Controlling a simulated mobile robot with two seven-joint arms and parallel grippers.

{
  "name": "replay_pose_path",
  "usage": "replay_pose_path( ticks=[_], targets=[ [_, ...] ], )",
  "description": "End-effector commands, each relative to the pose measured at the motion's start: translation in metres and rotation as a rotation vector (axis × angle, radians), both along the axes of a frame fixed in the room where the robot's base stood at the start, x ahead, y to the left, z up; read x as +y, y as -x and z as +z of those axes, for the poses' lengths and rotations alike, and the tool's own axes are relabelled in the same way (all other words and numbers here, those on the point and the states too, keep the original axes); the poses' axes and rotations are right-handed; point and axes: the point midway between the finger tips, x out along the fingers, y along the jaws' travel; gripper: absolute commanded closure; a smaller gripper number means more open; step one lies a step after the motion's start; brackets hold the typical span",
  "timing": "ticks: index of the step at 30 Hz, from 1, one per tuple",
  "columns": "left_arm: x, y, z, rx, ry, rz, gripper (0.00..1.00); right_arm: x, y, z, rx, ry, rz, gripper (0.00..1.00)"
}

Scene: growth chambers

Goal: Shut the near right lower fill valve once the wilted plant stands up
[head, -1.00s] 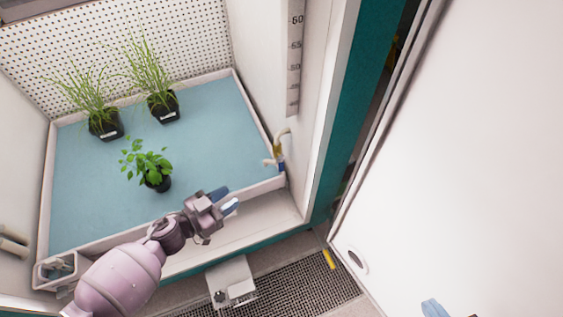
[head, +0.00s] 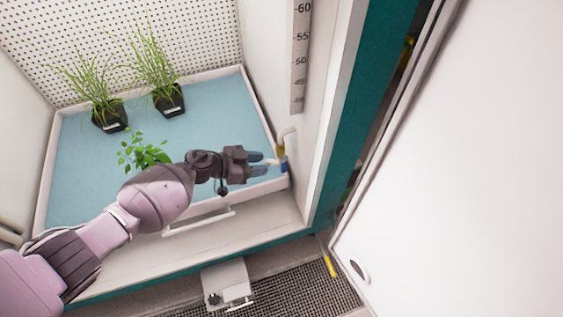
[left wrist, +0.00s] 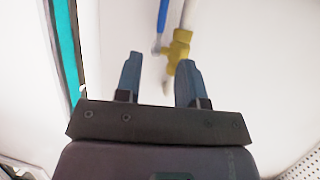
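The fill valve (head: 281,151) sits at the right end of the blue-floored tray (head: 215,100), low by the chamber's right wall. In the left wrist view it has a yellow body (left wrist: 179,46) and a blue lever (left wrist: 162,15). My left gripper (head: 263,163) is open with nothing between its fingers, close in front of the valve. The wrist view shows its two fingertips (left wrist: 161,62) apart, with the lever beyond the gap; I cannot tell whether they touch. A leafy green plant (head: 142,155) looks upright; my left arm hides its pot. My right gripper is not in view.
Two grassy plants in black pots (head: 110,117) stand at the tray's back. A ruler strip (head: 300,60) runs up the right wall. The white door (head: 460,170) stands at right. A small white box (head: 228,284) is below the tray's front, beside a floor grating (head: 300,290).

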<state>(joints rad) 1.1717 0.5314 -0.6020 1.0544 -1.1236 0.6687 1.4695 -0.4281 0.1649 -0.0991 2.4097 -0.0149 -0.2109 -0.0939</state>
Motion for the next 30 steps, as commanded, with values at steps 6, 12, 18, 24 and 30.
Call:
replay_pose_path(
  ticks=[6,12,18,24,30],
  targets=[
    [-0.035,-0.007,-0.023,0.01,0.003,-0.001,0.64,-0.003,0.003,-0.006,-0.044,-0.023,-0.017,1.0],
    [-0.056,-0.015,-0.031,0.007,0.001,0.001,0.64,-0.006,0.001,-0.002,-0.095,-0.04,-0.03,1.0],
    [-0.065,-0.02,-0.031,0.004,0.001,0.002,0.64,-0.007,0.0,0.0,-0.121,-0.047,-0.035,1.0],
    [-0.066,-0.021,-0.029,0.0,0.001,0.001,0.64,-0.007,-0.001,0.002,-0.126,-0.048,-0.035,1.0],
    [-0.066,-0.021,-0.029,0.0,0.001,0.001,0.82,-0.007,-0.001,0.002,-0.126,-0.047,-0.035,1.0]
  ],
)
